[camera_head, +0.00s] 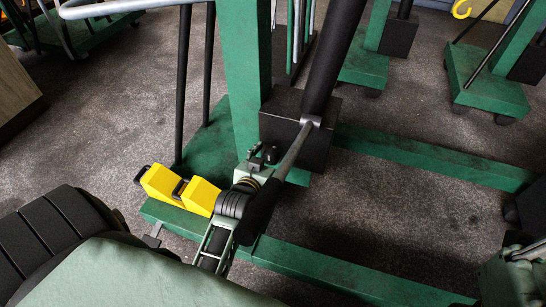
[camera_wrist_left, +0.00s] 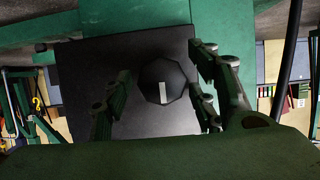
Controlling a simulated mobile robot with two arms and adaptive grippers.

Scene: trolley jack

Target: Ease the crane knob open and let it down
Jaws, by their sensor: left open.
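The crane's knob (camera_wrist_left: 163,82) is a dark, faceted knob with a white mark on its face, on the dark block (camera_wrist_left: 75,100) in the left wrist view. My left gripper (camera_wrist_left: 158,92) is open, with one finger on each side of the knob. Gaps show between fingers and knob; whether a fingertip touches it I cannot tell. In the head view my left gripper (camera_head: 262,157) is at the front left of the crane's black block (camera_head: 318,145), at the foot of the green post (camera_head: 247,70). The knob cannot be made out there.
A silver lever (camera_head: 295,150) with a black grip slopes down close beside my left wrist. Yellow blocks (camera_head: 180,189) sit left of the gripper on the green base. Green base legs (camera_head: 430,160) run right. Other green stands (camera_head: 362,70) are behind. Grey floor is open at left.

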